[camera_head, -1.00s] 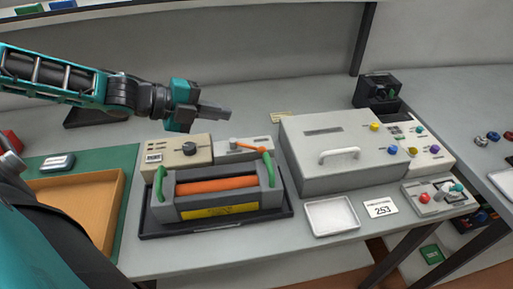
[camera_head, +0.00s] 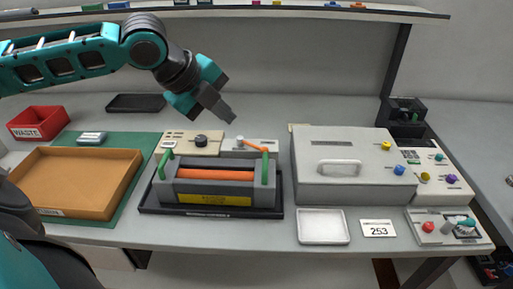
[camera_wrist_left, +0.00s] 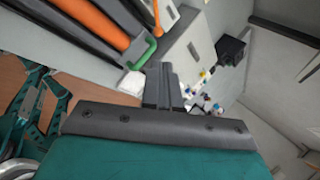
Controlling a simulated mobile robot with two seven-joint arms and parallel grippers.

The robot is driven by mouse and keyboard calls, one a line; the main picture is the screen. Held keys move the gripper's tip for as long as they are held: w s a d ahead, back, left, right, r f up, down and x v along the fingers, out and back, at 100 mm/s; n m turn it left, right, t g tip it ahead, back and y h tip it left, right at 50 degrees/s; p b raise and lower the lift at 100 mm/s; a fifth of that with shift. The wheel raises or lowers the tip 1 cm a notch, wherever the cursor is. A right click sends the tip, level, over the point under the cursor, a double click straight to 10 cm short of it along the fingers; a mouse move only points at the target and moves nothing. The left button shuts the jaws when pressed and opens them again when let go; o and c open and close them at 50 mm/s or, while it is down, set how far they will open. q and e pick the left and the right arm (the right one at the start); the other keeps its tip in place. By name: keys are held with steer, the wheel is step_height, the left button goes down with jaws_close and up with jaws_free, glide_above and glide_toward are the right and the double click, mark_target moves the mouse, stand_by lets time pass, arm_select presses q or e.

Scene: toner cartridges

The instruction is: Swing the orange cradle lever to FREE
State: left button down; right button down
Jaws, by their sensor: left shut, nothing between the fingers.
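The orange cradle lever (camera_head: 254,145) sits on a pale box (camera_head: 262,155) behind the right end of the cradle. It slants from a round pivot at its left down to the right, towards a green handle. The grey cradle (camera_head: 230,199) holds an orange roller (camera_head: 216,175) and stands in a black tray. My left gripper (camera_head: 229,117) is shut and empty, above and slightly left of the lever, apart from it. In the left wrist view its closed fingers (camera_wrist_left: 163,87) show near a green handle (camera_wrist_left: 146,55). The FREE marking is not legible. My right gripper is not in view.
A beige box with a black knob (camera_head: 201,140) stands left of the lever. A large grey machine (camera_head: 345,185) stands close on the right. An orange tray (camera_head: 75,182) and red waste bin (camera_head: 38,122) lie left. A white tray (camera_head: 323,227) lies in front.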

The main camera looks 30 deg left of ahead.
mark_target(263, 148)
arm_select(q)
steer(key=b+x, duration=0.1)
steer(key=x, duration=1.3)
steer(key=shift+s+f, duration=0.1)
steer(key=shift+s, duration=0.1)
